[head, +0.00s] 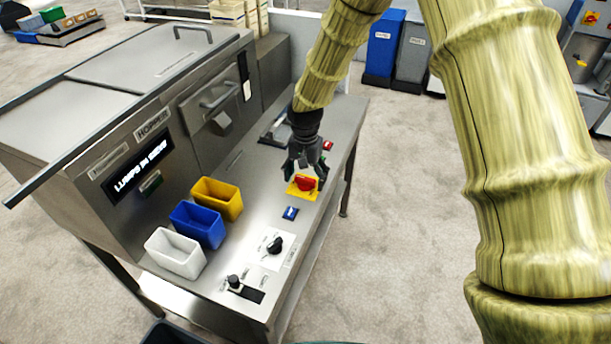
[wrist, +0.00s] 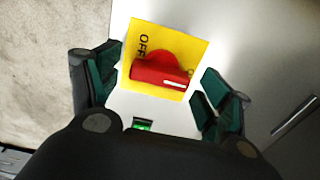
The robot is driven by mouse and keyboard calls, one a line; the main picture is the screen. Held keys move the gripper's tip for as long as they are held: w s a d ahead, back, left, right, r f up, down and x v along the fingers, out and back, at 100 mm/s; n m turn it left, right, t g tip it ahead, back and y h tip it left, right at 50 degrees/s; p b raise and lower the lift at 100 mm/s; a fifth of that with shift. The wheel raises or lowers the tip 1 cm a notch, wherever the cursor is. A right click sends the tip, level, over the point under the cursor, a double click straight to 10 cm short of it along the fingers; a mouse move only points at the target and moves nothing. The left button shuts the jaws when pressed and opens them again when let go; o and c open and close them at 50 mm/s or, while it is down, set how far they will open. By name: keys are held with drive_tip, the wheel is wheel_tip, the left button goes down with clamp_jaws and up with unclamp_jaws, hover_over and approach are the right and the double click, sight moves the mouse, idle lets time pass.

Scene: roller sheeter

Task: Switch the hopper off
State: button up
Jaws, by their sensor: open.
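The hopper (head: 125,160) is a steel machine at the left with a nameplate and a lit display. A red rotary switch (head: 305,183) on a yellow plate (head: 297,192) sits on the bench to its right. In the wrist view the red switch handle (wrist: 160,71) lies on the yellow plate (wrist: 190,40), which reads OFF beside the handle. My gripper (head: 304,172) is above the switch, pointing down. In the wrist view its open fingers (wrist: 158,90) stand on either side of the switch, apart from it. Part of the switch is hidden behind my gripper in the head view.
Yellow (head: 217,198), blue (head: 197,224) and white (head: 175,252) bins stand on the bench. A blue button (head: 290,213), a black knob (head: 275,245) and a black lever (head: 234,283) are nearer the front. A red control (head: 327,145) lies just beyond my gripper.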

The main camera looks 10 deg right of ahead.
drive_tip(key=shift+c, duration=0.4)
drive_tip(key=c, duration=0.9)
drive_tip(key=shift+c, duration=0.2)
drive_tip(key=n+p, duration=0.2)
drive_tip(key=n, duration=0.1)
drive_tip(key=shift+r+n, duration=0.15)
drive_tip(key=shift+n, duration=0.25)
drive_tip(key=n+p, duration=0.2)
drive_tip(key=n, duration=0.3)
drive_tip(key=shift+n, duration=0.3)
drive_tip(key=n+p, duration=0.1)
drive_tip(key=n, duration=0.3)
drive_tip(key=shift+p, duration=0.4)
drive_tip(key=shift+n+p, duration=0.55)
drive_tip(key=shift+n, duration=1.65)
